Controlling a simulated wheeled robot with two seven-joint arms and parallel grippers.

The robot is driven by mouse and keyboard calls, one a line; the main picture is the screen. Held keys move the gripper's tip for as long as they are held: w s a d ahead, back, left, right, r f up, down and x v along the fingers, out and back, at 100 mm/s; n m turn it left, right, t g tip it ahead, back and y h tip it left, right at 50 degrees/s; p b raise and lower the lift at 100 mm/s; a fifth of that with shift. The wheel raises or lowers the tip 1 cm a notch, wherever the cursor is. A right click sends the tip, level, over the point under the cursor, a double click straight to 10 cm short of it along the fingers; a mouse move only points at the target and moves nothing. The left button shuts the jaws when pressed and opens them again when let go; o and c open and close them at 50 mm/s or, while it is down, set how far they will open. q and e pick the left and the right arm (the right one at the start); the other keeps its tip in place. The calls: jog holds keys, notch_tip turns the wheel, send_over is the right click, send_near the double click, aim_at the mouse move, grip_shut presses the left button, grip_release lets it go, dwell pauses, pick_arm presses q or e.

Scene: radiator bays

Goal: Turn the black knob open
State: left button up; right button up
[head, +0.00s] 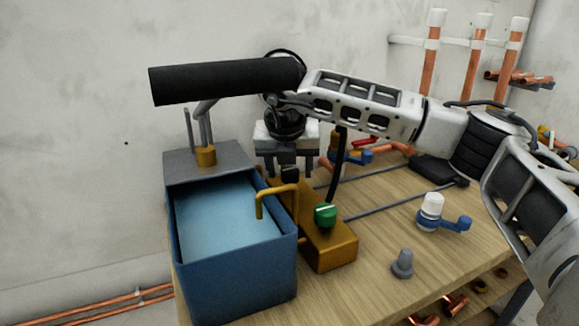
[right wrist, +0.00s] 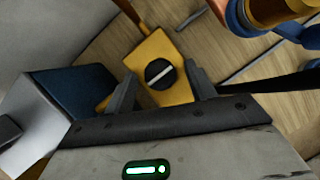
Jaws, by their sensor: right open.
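The black knob (head: 290,174) sits on the far part of a yellow valve block (head: 330,252), partly hidden by my right gripper in the head view. The right wrist view shows the knob (right wrist: 161,73) from above, round, with a white line slanting across its face. My right gripper (head: 287,170) points down over it. Its two fingers stand apart on either side of the knob, with visible gaps, so it is open and holds nothing (right wrist: 162,88). My left gripper is not in view.
A green knob (head: 325,215) sits on the same block, nearer the front. A bent yellow pipe (head: 277,190) reaches over the blue tank (head: 245,275) at left. A blue-handled white valve (head: 433,208) and a grey cone-shaped piece (head: 402,264) stand on the wooden bench (head: 365,285).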

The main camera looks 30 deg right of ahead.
jog(key=c, duration=1)
jog(key=shift+o, duration=0.2)
